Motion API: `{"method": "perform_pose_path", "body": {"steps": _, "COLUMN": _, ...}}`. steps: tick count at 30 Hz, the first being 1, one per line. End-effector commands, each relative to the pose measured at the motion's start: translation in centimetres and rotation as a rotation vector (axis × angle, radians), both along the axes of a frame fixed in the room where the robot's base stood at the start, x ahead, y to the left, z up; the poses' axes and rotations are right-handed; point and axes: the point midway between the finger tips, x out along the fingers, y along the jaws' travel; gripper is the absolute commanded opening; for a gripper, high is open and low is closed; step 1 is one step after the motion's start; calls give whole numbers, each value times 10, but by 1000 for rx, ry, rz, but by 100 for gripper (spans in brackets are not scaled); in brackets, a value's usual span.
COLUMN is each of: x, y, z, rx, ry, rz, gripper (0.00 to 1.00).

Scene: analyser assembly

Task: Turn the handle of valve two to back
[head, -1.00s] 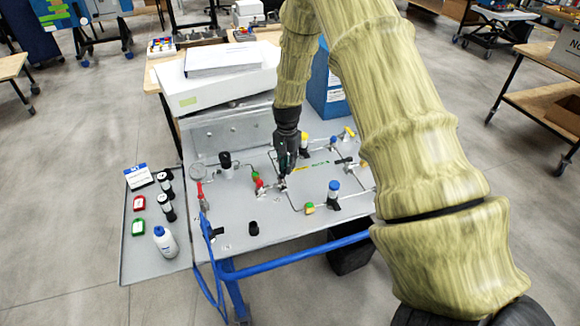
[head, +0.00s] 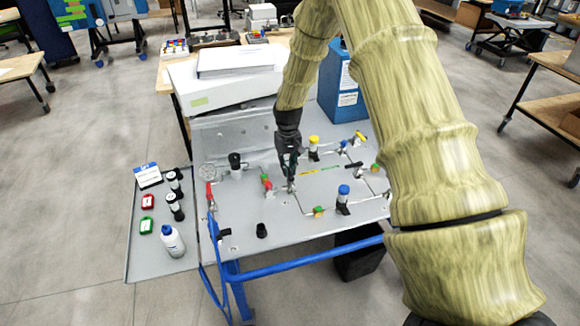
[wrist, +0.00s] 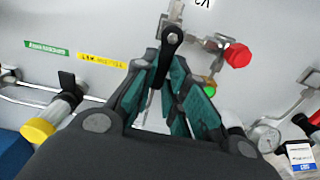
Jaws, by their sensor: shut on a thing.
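My gripper (wrist: 170,75) is shut on the black handle (wrist: 172,38) of a valve in the wrist view. The handle's rounded end shows between the fingertips, and its metal stem rises toward the top edge. A white label (wrist: 203,3) beside it, partly cut off, seems to read V2 upside down. In the head view my gripper (head: 290,178) points down onto the grey panel (head: 240,205). There its fingers hide most of the handle, so its exact direction is hard to tell.
A red knob and green fitting (head: 267,184) stand just left of my gripper. A blue-capped valve (head: 343,196) is to the right, and a yellow-capped one (head: 314,145) lies behind. A gauge (wrist: 265,137) shows in the wrist view. A side tray (head: 140,265) carries a white bottle (head: 172,241).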

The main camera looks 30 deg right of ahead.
Motion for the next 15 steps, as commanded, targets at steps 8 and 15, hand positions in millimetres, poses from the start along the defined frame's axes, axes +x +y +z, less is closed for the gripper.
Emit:
{"method": "perform_pose_path", "body": {"steps": 8, "x": 1, "y": 2, "z": 1, "rx": 0, "ry": -1, "rz": 46, "gripper": 0}}
{"method": "perform_pose_path", "body": {"steps": 15, "x": 1, "y": 2, "z": 1, "rx": 0, "ry": -1, "rz": 50, "gripper": 0}}
